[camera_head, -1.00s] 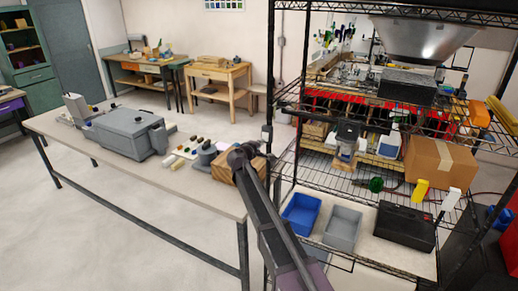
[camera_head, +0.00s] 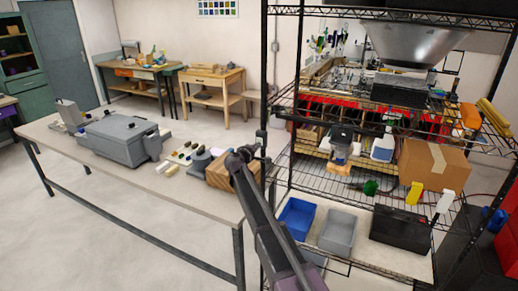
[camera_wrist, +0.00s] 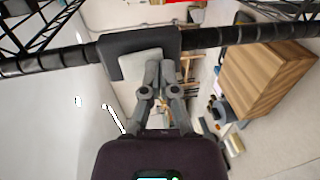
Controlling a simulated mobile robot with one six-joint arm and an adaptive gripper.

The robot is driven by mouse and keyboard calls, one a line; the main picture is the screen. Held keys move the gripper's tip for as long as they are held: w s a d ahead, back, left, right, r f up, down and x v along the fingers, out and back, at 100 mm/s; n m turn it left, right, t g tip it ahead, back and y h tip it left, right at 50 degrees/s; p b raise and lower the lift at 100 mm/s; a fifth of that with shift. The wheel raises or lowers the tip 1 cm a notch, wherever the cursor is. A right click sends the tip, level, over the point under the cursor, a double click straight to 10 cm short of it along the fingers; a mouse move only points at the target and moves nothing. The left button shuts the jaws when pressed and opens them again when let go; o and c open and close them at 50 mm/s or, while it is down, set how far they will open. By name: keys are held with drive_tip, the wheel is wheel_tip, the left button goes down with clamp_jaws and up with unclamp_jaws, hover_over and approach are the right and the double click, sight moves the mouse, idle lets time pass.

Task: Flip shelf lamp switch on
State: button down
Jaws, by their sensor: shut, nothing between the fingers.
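In the wrist view, a dark switch box with a lighter grey rocker plate (camera_wrist: 140,64) sits on a black shelf post that runs across the picture. My gripper (camera_wrist: 160,66) is shut and empty. Its fingertips overlap the right side of the plate in this view; I cannot tell whether they touch it. The rocker's position is not clear. In the head view, a small dark box (camera_head: 261,136) is on the left shelf post, just right of the end of my arm. A wide metal cone-shaped shade (camera_head: 418,42) hangs at the upper right; whether it is lit is unclear.
The wire shelf (camera_head: 320,181) holds a blue bin (camera_head: 297,218), a grey bin (camera_head: 338,230) and a cardboard box (camera_head: 434,163). A wooden block (camera_wrist: 265,78) is close on the right in the wrist view. A long table (camera_head: 100,172) stands left of the shelf.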

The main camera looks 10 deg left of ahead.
drive_tip(key=s+a+f+b, duration=0.1)
drive_tip(key=s+a, duration=0.1)
drive_tip(key=s, duration=0.4)
drive_tip(key=s+a+f+b, duration=0.1)
drive_tip(key=s+a, duration=0.1)
drive_tip(key=s, duration=0.5)
drive_tip(key=shift+a, duration=0.35)
drive_tip(key=shift+d+f, duration=0.1)
drive_tip(key=shift+f, duration=0.05)
drive_tip(key=s+d+f+m+g+b, duration=0.1)
drive_tip(key=s+d+f+m+g, duration=0.25)
drive_tip(key=d, duration=0.45)
drive_tip(key=s+d+f+m+g+b, duration=0.1)
drive_tip(key=s+d+f+m+g, duration=0.1)
drive_tip(key=s+d+f, duration=0.45)
drive_tip(key=s+d+f+m+g+b, duration=0.1)
drive_tip(key=d+f+m+g+b, duration=0.15)
drive_tip(key=d, duration=0.65)
drive_tip(key=s+d+f+m+g+y+b, duration=0.1)
drive_tip(key=s+d+f+m+g+y, duration=0.1)
drive_tip(key=s, duration=0.7)
drive_tip(key=s+d+f+m+g+y+b, duration=0.1)
drive_tip(key=s+d+f+m+g+y, duration=0.2)
drive_tip(key=s+d+f, duration=0.4)
drive_tip(key=shift+s+f+m+g+y, duration=0.3)
drive_tip(key=shift+s+m+g, duration=0.2)
drive_tip(key=shift+s+g, duration=0.85)
